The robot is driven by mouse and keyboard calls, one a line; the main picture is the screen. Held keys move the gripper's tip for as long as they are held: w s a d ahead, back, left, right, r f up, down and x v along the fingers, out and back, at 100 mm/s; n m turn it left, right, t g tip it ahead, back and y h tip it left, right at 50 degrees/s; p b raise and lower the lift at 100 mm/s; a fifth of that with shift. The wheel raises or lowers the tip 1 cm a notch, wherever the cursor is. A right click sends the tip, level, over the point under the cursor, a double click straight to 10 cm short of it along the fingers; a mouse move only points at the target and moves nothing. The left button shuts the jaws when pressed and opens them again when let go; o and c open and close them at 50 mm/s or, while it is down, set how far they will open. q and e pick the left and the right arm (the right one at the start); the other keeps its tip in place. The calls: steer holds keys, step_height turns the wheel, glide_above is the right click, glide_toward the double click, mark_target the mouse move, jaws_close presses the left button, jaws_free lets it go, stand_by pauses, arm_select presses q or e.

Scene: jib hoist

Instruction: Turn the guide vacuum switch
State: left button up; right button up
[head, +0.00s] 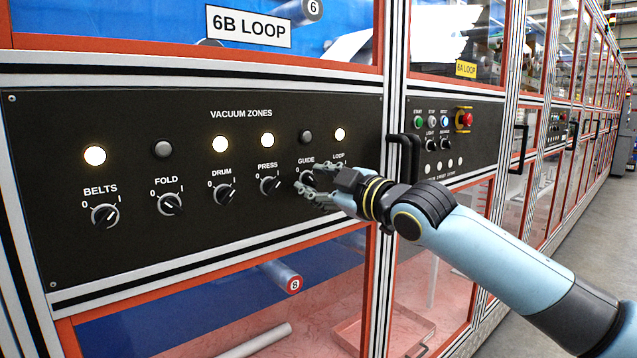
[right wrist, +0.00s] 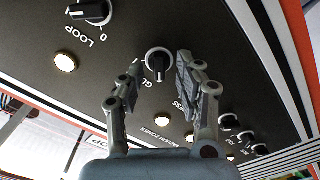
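The guide vacuum switch (head: 306,179) is a black rotary knob under a dark GUIDE lamp (head: 306,137) on the black VACUUM ZONES panel (head: 60,135). My right gripper (head: 309,184) is at this knob and partly covers it in the head view. In the right wrist view the guide knob (right wrist: 158,60) shows between the two fingers of the right gripper (right wrist: 160,68). The fingers are open, with a gap on both sides of the knob; I cannot tell whether they touch the panel. My left gripper is in neither view.
The press knob (head: 270,185) is left of the guide knob. The loop knob (right wrist: 90,10) is close on the other side; my gripper hides it in the head view. Black door handles (head: 407,158) stick out right of the panel. The aisle floor (head: 600,220) is clear.

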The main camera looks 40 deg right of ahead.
steer(key=shift+s, duration=0.1)
steer(key=s, duration=1.1)
steer(key=shift+s+d, duration=0.4)
steer(key=shift+d, duration=0.05)
